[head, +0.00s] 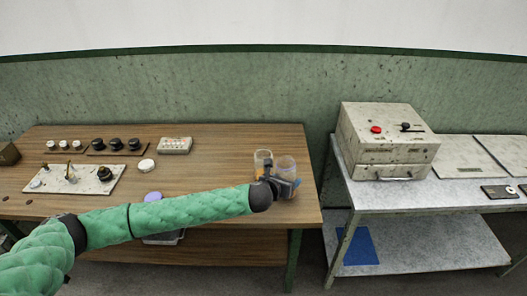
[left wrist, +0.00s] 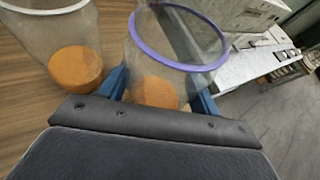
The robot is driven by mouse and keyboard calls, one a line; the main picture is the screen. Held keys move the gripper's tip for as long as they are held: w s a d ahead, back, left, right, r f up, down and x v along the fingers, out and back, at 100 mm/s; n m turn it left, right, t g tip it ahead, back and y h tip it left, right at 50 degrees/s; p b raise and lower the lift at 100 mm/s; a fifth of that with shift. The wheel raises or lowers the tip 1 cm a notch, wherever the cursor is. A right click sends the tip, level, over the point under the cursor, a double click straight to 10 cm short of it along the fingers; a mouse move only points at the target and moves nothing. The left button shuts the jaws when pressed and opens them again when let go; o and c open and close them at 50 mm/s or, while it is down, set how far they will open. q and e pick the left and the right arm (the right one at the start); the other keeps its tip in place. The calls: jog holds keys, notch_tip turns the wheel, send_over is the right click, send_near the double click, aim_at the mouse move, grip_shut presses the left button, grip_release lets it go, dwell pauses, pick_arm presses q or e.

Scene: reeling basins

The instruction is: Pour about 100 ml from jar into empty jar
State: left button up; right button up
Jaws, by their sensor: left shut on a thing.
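My left gripper (head: 285,184) is shut on a clear jar (head: 286,165) at the right end of the wooden table. In the left wrist view this jar has a purple rim (left wrist: 137,40) and orange contents low inside (left wrist: 157,92), between the blue fingers. A second clear jar (head: 263,156) stands on the table just left of the held one. It also shows in the left wrist view (left wrist: 62,30), open, with orange contents in its bottom. The two jars are close together. I cannot tell whether the held jar touches the table. My right gripper is out of view.
The wooden table (head: 220,150) is clear around its middle. A purple lid (head: 153,196) lies beside my left arm. Black and white knobs, a white plate (head: 72,179) and a small white box (head: 174,145) are further left. A grey metal bench (head: 455,190) with a box (head: 385,140) stands right.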

pick_arm(q)
jog(key=shift+f+m+t+y, duration=0.2)
jog(key=shift+m+t+y, duration=0.1)
jog(key=shift+m, duration=0.2)
jog(key=shift+s, duration=0.1)
dwell(0.6)
